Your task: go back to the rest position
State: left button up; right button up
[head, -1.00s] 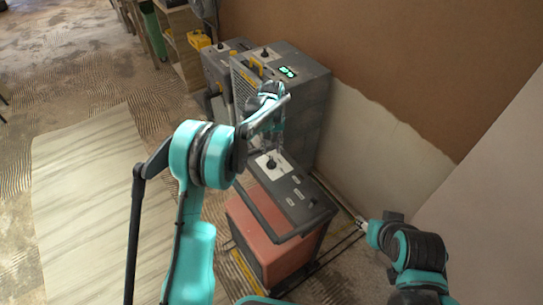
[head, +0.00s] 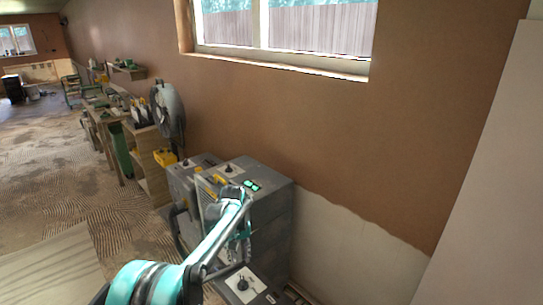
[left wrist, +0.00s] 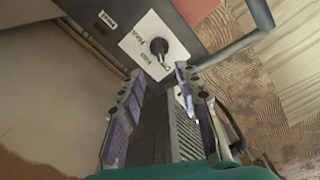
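My teal left arm comes in from the bottom of the head view. My right gripper is not in view.
A lower dark machine with a knob (head: 243,284) is below the left gripper. A fan (head: 168,108) and wooden shelves (head: 150,160) stand along the wall to the left. A pale board (head: 50,272) lies on the floor at lower left, where there is open room.

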pick_arm(q)
jog(key=s+a+r+m+t, duration=0.15)
jog(key=s+r, duration=0.35)
jog(key=s, duration=0.6)
jog(key=s+a+r+m+t, duration=0.1)
jog(key=s+a+r+t, duration=0.15)
jog(key=s+r, duration=0.6)
jog(key=s+f+t, duration=0.3)
jog(key=s+f, duration=0.3)
jog(key=s, duration=0.5)
jog(key=shift+s+f+m, duration=0.15)
jog(key=shift+f+m, duration=0.1)
jog(key=shift+m, duration=0.1)
